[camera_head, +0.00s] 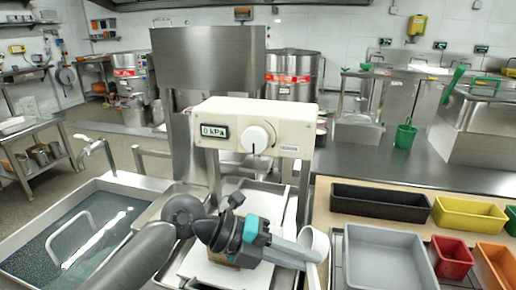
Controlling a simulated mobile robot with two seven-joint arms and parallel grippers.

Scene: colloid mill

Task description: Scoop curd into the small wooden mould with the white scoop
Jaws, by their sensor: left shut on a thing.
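My left gripper (303,250) reaches in from the lower left, under the front of the press, with its fingers pointing right. It is shut on the white scoop (317,242), whose pale round bowl shows at the fingertips; the gripper hides part of it. A small brown piece, which looks like the wooden mould (222,261), shows on the white tray (197,268) below the gripper and is mostly hidden by it. I cannot make out curd or what the scoop's bowl holds. My right gripper is not in view.
A cream press head (255,125) with a dial and a "0 kPa" display stands just behind the gripper. At right are a grey bin (390,232), a black bin (380,203), and yellow, red and orange bins. A steel basin (60,215) lies at left.

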